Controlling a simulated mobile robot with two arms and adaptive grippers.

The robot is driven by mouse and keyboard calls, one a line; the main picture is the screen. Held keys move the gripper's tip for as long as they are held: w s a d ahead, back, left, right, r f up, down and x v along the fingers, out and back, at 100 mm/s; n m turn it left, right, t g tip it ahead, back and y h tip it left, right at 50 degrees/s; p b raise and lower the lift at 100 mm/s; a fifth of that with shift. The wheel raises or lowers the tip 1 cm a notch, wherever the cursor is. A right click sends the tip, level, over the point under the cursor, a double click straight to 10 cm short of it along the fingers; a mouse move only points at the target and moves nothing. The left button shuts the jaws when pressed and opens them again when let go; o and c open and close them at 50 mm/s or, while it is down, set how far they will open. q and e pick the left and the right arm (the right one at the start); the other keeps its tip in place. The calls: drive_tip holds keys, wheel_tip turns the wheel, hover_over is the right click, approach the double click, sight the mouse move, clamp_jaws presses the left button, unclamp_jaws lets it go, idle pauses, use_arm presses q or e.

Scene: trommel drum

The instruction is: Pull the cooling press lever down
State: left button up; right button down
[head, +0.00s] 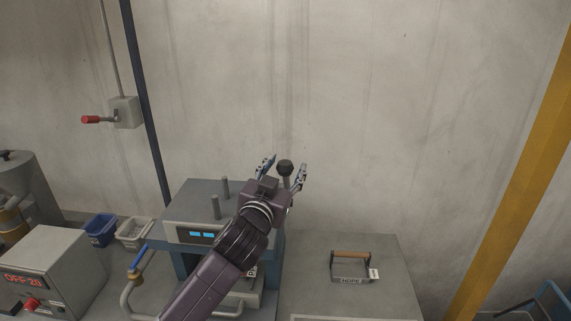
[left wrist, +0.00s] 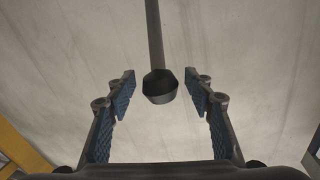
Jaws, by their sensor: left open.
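The lever of the cooling press ends in a dark round knob (head: 285,167), which stands up above the press (head: 190,236) in the head view. My left gripper (head: 283,170) is open, with its fingers on either side of the knob. In the left wrist view the knob (left wrist: 160,87) and its thin rod sit between the two open fingers (left wrist: 160,95), with a gap on both sides. The knob appears near the fingertips. My arm hides part of the press and the lower lever. My right gripper is not in view.
A blue bin (head: 100,230) and a pale bin (head: 134,232) stand left of the press. A control box (head: 50,272) is at lower left. A yellow post (head: 515,165) rises at right.

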use_arm(q)
drive_tip(key=shift+c, duration=0.4)
drive_tip(key=c, duration=0.5)
clamp_jaws()
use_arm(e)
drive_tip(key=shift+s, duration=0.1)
